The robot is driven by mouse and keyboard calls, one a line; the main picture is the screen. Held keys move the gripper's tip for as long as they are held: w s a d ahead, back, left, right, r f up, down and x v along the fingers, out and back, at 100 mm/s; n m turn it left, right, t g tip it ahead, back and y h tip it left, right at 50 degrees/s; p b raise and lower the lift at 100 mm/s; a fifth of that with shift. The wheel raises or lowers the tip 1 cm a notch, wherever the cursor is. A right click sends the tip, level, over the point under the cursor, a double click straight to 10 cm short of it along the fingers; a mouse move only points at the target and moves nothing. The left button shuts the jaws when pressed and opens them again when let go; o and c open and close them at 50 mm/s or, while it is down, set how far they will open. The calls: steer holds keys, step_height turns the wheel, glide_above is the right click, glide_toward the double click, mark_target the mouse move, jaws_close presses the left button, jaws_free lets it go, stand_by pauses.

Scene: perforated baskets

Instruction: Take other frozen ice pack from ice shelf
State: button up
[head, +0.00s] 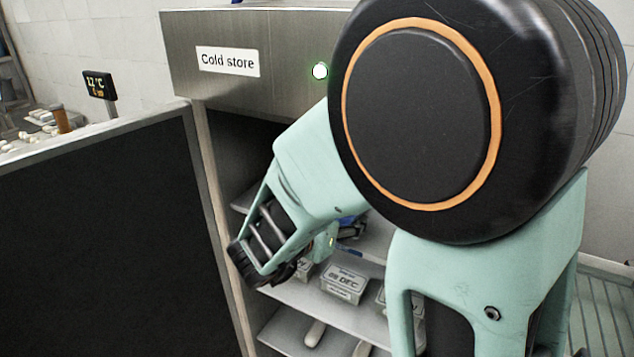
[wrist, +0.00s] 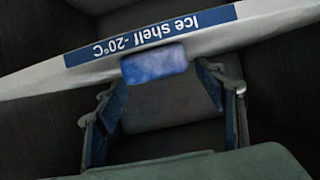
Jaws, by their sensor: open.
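In the wrist view, a blue ice pack (wrist: 153,64) shows at the front edge of the ice shelf (wrist: 262,24), whose label "Ice shelf -20°C" appears upside down. My gripper (wrist: 160,80) is open, with a blue-padded finger on either side. The pack lies at the far end of the gap between the fingertips. I cannot tell whether either finger touches it. In the head view, my arm reaches into the open cold store (head: 265,45) and hides most of its inside. A small blue patch shows behind the arm there; I cannot tell what it is.
White boxes, one marked "08 DEC" (head: 344,283), stand on a shelf below my arm. Pale items (head: 315,333) lie on a lower shelf. The open dark door (head: 110,240) stands at the left. A temperature display (head: 99,85) and a cluttered bench are behind it.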

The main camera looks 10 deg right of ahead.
steer(key=x, duration=0.3)
steer(key=shift+w, duration=0.15)
steer(key=shift+c, duration=0.5)
steer(key=c, duration=1.3)
